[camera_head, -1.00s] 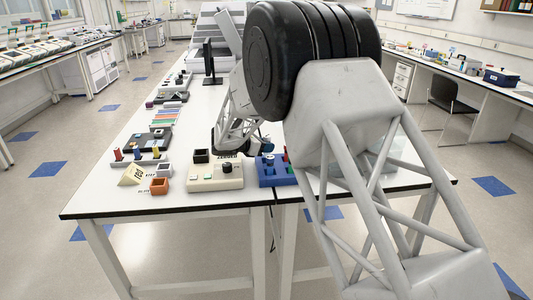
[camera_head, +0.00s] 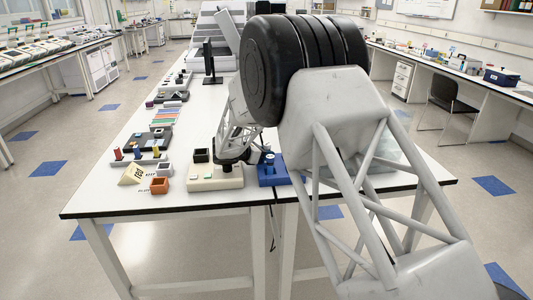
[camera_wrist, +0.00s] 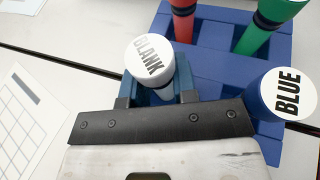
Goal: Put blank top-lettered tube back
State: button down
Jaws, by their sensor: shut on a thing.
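The tube with the white lid lettered BLANK (camera_wrist: 150,58) is between the fingers of my gripper (camera_wrist: 154,98) in the wrist view, its lid facing the camera. It is at the left part of the blue rack (camera_wrist: 215,50); I cannot tell how far it sits in a slot. A tube with a white top lettered BLUE (camera_wrist: 285,94) stands in the rack to the right. A red tube (camera_wrist: 184,22) and a green tube (camera_wrist: 262,28) stand behind. In the head view my gripper is low, close to the blue rack (camera_head: 268,172); the BLANK tube is hidden there.
A beige box (camera_head: 212,178) stands left of the blue rack. A gridded sheet (camera_wrist: 30,125) lies at the left in the wrist view. My arm hides the table's right side.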

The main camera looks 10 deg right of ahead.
jog(key=shift+f, duration=0.2)
jog(key=c, duration=0.9)
grip_release()
jog(key=shift+r, duration=0.1)
jog(key=shift+a+r, duration=0.1)
jog(key=shift+r, duration=0.55)
jog(key=v, duration=1.1)
jog(key=shift+s+a, duration=0.15)
jog(key=shift+a, duration=0.2)
jog(key=shift+r, duration=0.1)
